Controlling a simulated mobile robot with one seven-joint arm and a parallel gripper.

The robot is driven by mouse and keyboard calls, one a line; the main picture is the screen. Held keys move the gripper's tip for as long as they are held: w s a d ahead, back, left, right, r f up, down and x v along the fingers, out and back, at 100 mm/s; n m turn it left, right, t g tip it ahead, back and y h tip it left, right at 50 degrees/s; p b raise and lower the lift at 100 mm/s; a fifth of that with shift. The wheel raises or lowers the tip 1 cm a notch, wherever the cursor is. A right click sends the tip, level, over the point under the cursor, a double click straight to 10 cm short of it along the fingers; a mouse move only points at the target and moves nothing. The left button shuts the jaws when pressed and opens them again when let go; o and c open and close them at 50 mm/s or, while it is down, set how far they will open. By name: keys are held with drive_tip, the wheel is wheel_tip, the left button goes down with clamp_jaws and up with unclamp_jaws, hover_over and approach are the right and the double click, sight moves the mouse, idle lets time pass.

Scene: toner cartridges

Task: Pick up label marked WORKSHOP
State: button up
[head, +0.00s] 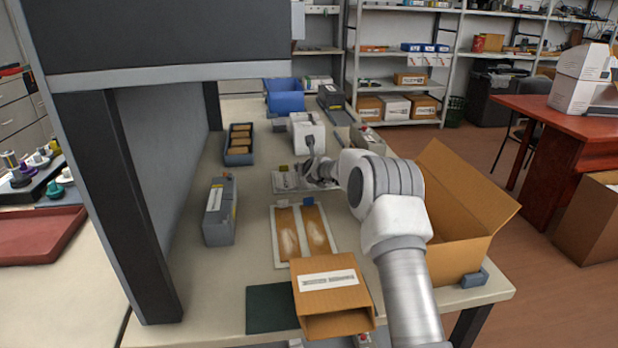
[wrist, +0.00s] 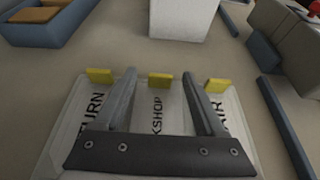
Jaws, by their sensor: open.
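The label marked WORKSHOP (wrist: 157,115) lies in the middle of a pale holder (wrist: 72,128), with a yellow tab (wrist: 160,80) at its far end. Only "KSHOP" shows; my gripper's dark bar hides the near part. A label ending "TURN" (wrist: 93,118) lies to its left and one ending "AIR" (wrist: 226,112) to its right, each with a yellow tab. My gripper (wrist: 158,76) is open and empty, one finger on each side of the WORKSHOP label as seen from above. I cannot tell if the fingers touch anything. The holder (head: 280,184) shows partly behind my gripper in the head view.
A white machine (head: 307,133) stands just behind the holder. A blue-grey bin with brown boxes (head: 239,158) is at the back left, and a grey cartridge (head: 219,212) at the left. A large open carton (head: 465,215) stands right of my arm. A brown box (head: 330,290) is in front.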

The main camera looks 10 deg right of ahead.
clamp_jaws()
idle(0.3)
wheel_tip(320, 180, up, 28)
drive_tip(key=p, duration=2.3)
drive_tip(key=shift+s, duration=0.15)
